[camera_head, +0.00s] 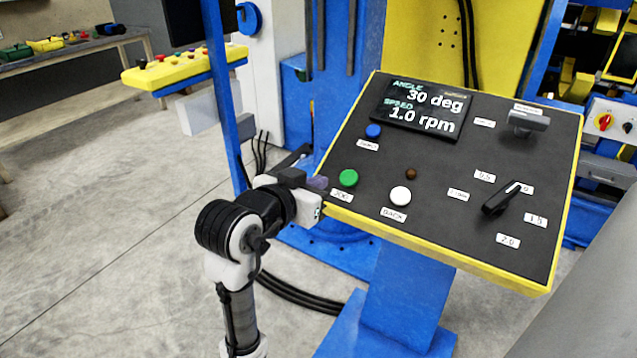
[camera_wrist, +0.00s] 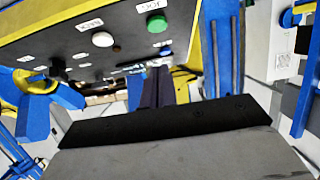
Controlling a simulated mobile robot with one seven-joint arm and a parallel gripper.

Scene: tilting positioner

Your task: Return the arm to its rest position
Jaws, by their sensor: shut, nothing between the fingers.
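My arm rises from the bottom of the head view, left of the control panel. My gripper (camera_head: 317,183) is at the panel's left edge, close to the green button. Its fingers are shut with nothing between them. In the wrist view the dark fingers (camera_wrist: 157,88) point away from the camera, below the panel's buttons in the picture. The control panel (camera_head: 440,240) is a tilted black board with a yellow rim on a blue post. Whether the fingertips touch the panel cannot be told.
The panel carries a green button (camera_head: 348,178), a white button (camera_head: 400,196), a blue button (camera_head: 373,131), a black knob (camera_head: 503,199) and a screen (camera_head: 422,107) reading 30 deg and 1.0 rpm. A yellow console (camera_head: 182,70) stands behind. Open floor (camera_head: 100,230) lies left of my arm.

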